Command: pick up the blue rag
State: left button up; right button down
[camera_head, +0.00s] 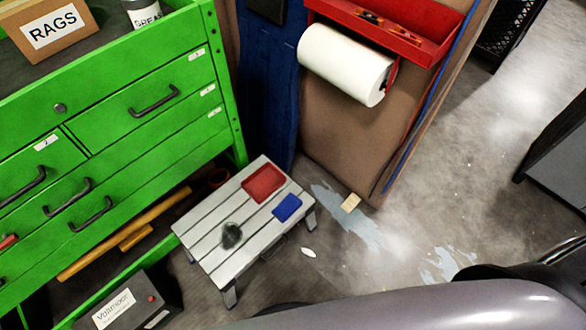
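A small flat blue rectangle, which looks like the blue rag (287,207), lies on the right side of a low whitish slatted stool (212,226). A red shallow tray-like item (263,184) lies just behind it on the stool, and a dark roundish item (231,235) lies nearer the front left. Nothing covers the blue piece. A smooth grey arm part of mine crosses the bottom right, in front of the stool. Neither of my grippers shows in the head view.
A green drawer cabinet (150,70) stands left of the stool, with a RAGS box (55,28) on top. A brown panel (340,150) with a paper roll (345,63) and red tray (395,28) stands behind. A Voltmeter box (128,305) is at lower left. Floor (440,180) at right is mostly clear.

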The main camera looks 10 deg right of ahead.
aim_at(291, 203)
jog(key=z, duration=0.3)
jog(key=k+l, duration=0.3)
jog(key=k, duration=0.2)
jog(key=k+l, duration=0.3)
jog(key=k, duration=0.15)
jog(key=k+l, duration=0.3)
jog(key=k, duration=0.2)
